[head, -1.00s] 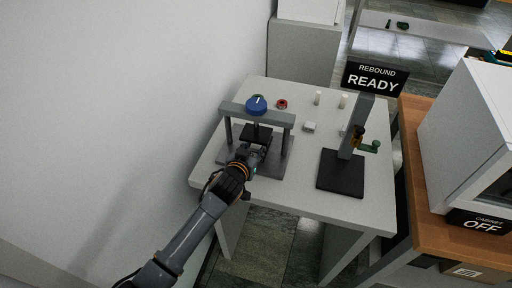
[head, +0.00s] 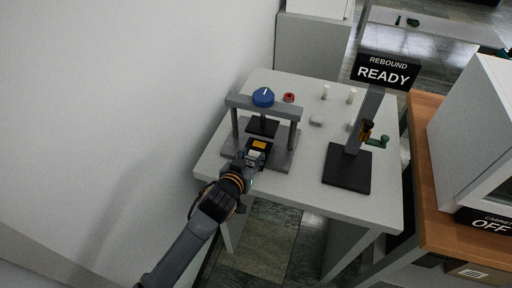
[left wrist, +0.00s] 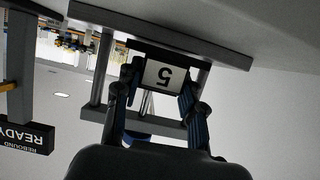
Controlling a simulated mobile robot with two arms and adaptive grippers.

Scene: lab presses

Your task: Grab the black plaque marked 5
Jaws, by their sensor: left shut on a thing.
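In the head view the plaque (head: 259,145) shows a yellow-orange patch and sits just in front of the press's dark plate. My left gripper (head: 253,154) is shut on the plaque; its fingers (left wrist: 158,92) lie on both sides of it in the left wrist view. I cannot tell whether the plaque touches the press base. My right gripper is in neither view.
The grey press (head: 283,151) with a blue knob (head: 263,97) stands around the gripper's tip on the white table (head: 308,188). To the right stands a second device with a dark base (head: 347,168), under a READY sign (head: 387,71). A wooden bench (head: 432,225) stands at the right.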

